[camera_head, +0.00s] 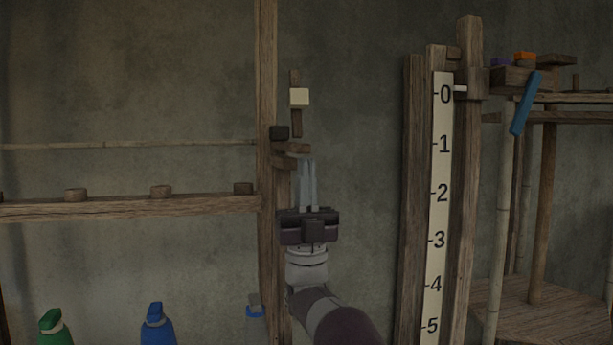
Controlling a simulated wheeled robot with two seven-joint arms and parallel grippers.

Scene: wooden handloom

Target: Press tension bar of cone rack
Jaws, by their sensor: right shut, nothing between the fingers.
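The cone rack (130,207) is a wooden frame at the left, with a tall post (266,80) at its right side. A thin pale rod (130,145) runs across it to a dark block (279,132) on the post. A short wooden lever (293,148) sticks out right of the post. Above it a cream block (299,97) sits on an upright wooden strip. I cannot tell for sure which piece is the tension bar. My right gripper (308,163) is shut and empty, fingers pointing up, with its tips close to the lever's right end; contact is unclear. My left gripper is out of view.
Green (54,328), blue (157,324) and grey (256,318) cones stand low at the rack. A numbered scale (440,190) on wooden posts stands to the right. A wooden frame with a blue handle (526,103) is at far right. Bare wall shows between rack and scale.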

